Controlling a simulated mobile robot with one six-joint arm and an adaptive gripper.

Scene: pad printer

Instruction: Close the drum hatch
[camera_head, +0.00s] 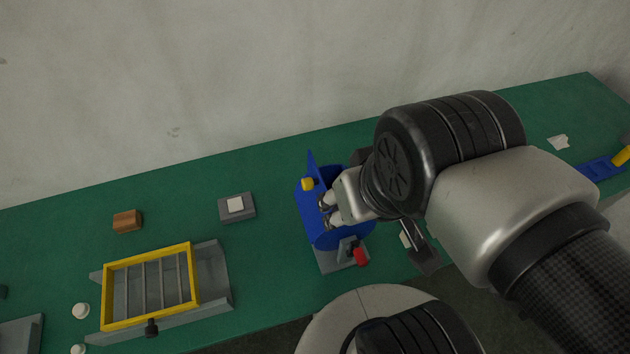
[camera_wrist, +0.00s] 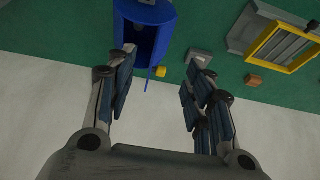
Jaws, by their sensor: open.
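The blue drum (camera_head: 331,232) stands on a grey base on the green bench, with a red knob (camera_head: 360,256) at its front. Its blue hatch (camera_head: 312,166) stands up, open, at the back left, with a yellow knob (camera_head: 307,184) beside it. The wrist view shows the drum (camera_wrist: 146,14) with a dark opening, the hatch edge-on (camera_wrist: 149,82) and the yellow knob (camera_wrist: 160,72). My gripper (camera_head: 326,208) is at the drum in the head view, partly hiding it. The wrist view shows its fingers (camera_wrist: 160,85) spread with nothing between them; contact cannot be told.
Left of the drum are a grey block with a white top (camera_head: 235,206), a brown block (camera_head: 127,221) and a yellow frame (camera_head: 107,300) on a grey stand. A blue tray (camera_head: 598,168) lies far right. Green bench (camera_head: 180,195) is clear between these blocks.

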